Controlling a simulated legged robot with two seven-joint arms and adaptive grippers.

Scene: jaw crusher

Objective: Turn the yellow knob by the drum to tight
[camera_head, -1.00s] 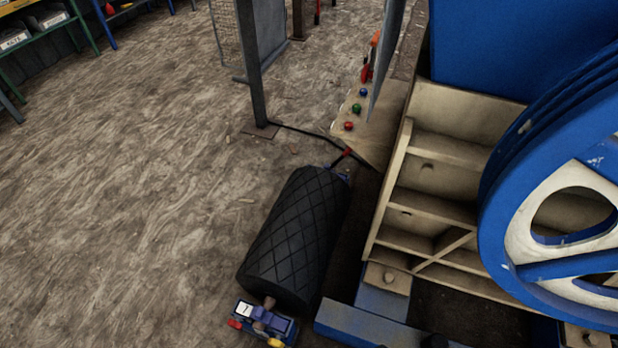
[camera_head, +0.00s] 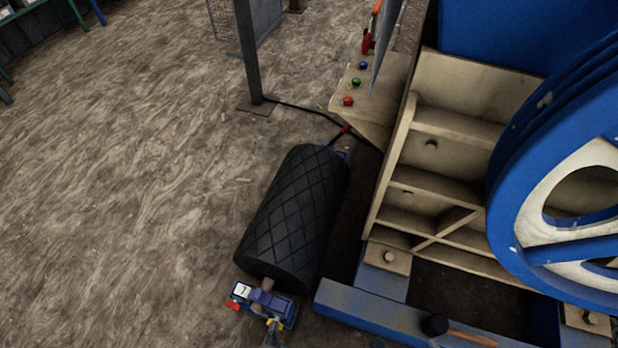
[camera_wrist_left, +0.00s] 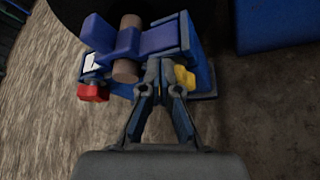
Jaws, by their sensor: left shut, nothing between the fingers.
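The black ribbed drum (camera_head: 298,215) lies on the floor left of the crusher, and its lower edge shows dark at the top of the left wrist view. At its near end is a blue bracket (camera_head: 262,299) with a brown shaft. It carries a red knob (camera_wrist_left: 92,93) on the left and the yellow knob (camera_wrist_left: 185,77) on the right. My left gripper (camera_wrist_left: 160,68) is shut and empty, with its fingertips just left of the yellow knob. Contact cannot be told. In the head view my left gripper (camera_head: 273,322) largely hides the yellow knob. My right gripper is out of view.
The cream and blue crusher frame (camera_head: 440,150) and blue flywheel (camera_head: 560,190) fill the right. A blue base beam (camera_head: 375,325) runs close to the bracket's right, with a hammer (camera_head: 437,325) near it. A post (camera_head: 250,50) stands behind. The floor at left is clear.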

